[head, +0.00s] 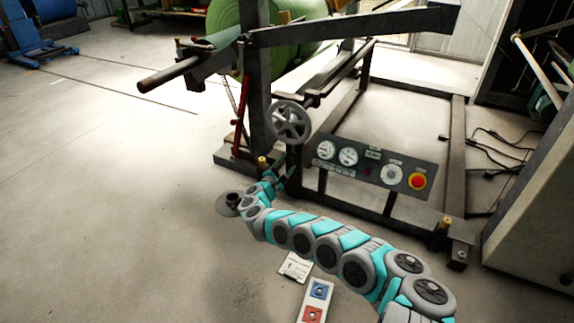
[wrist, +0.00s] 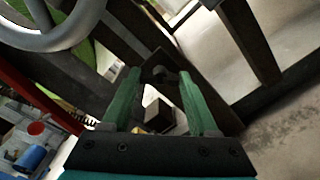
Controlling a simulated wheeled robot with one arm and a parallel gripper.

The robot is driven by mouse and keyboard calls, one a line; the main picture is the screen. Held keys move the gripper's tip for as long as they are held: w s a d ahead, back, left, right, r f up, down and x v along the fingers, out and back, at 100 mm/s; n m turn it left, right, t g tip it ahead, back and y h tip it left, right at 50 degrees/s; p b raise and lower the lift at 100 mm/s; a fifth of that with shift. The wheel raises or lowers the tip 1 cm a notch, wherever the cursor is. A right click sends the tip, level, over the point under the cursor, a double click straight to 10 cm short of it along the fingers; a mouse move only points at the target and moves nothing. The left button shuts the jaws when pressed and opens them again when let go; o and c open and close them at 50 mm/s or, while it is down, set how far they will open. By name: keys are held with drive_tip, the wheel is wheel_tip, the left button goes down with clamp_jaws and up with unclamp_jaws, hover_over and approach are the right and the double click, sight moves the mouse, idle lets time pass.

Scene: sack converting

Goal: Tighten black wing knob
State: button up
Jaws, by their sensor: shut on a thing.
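In the wrist view, the two green fingers of my gripper (wrist: 160,75) reach forward, with a small dark piece between their tips. This looks like the black wing knob (wrist: 165,76), though its wings are hard to make out against the dark frame. The gripper is shut on it. In the head view, my gripper (head: 277,170) is at the lower left of the machine frame, below the grey handwheel (head: 291,122). The knob cannot be made out there.
The handwheel rim also shows close at the upper left of the wrist view (wrist: 62,38). A control panel (head: 372,165) with gauges and a red stop button (head: 418,181) stands right of the gripper. A red lever (head: 240,118) is on the left post. Open floor (head: 110,200) lies left.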

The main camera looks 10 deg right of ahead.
idle(0.5)
drive_tip(key=o, duration=1.4)
